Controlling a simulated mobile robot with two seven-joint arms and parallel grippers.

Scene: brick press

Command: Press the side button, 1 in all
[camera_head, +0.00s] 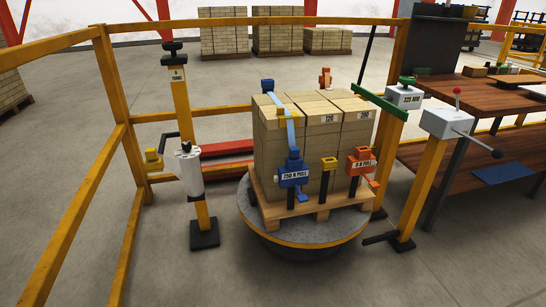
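No part is marked as the side button, so I cannot tell for certain which it is. A grey-white box (405,97) labelled "325 MM" has a green knob-like top (407,81). To its right, another grey-white box (447,124) on a yellow post carries a small red ball (458,90) on a stem and a dark-knobbed lever (478,143). Whether any of these is pressed cannot be told. Neither of my grippers is in view.
A stack of bricks (290,129) with a blue strap stands on a pallet on a round turntable (301,240). A yellow railing (112,75) and a post with a white roll (187,168) stand left. A wooden bench (480,98) stands right. Front floor is clear.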

